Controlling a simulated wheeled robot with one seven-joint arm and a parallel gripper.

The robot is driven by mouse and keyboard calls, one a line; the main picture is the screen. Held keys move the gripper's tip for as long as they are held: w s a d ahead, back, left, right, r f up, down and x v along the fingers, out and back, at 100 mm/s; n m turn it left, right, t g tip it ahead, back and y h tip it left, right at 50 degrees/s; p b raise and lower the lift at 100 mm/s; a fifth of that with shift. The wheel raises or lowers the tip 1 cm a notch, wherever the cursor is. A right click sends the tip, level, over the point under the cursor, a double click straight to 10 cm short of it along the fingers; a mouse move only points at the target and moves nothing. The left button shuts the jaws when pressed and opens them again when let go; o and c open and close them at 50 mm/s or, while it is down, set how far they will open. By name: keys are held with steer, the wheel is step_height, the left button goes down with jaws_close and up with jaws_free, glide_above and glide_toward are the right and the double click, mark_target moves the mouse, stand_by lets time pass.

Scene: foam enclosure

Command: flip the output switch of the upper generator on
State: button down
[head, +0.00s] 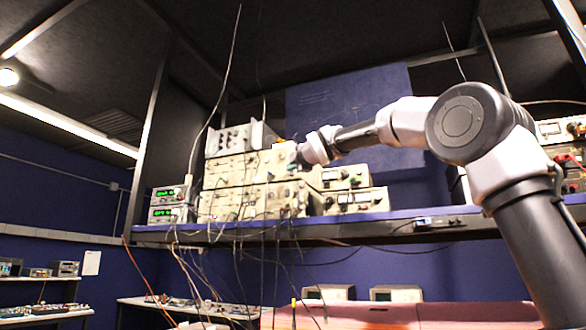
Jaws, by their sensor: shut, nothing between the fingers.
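A stack of beige instruments stands on the shelf, with an upper unit (232,170) resting on a lower unit (225,205). I cannot tell for certain which one is the upper generator. Their switches are too small to read, so the output switch and its position cannot be made out. My arm reaches in from the right, and my gripper (296,163) is at the right part of the upper unit's front. The gripper is shut and empty. Its fingertips are small and blend with the beige panels, so I cannot tell whether they touch the panel.
Two power supplies with green displays (166,194) stand left of the stack. Smaller meter units (345,178) stand to its right. Cables hang in front of the shelf (400,228). More instruments (562,130) are at the far right. A bench (190,308) stands below.

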steer(key=shift+w+d+r, duration=0.1)
steer(key=shift+w+d, duration=0.2)
steer(key=shift+w, duration=0.4)
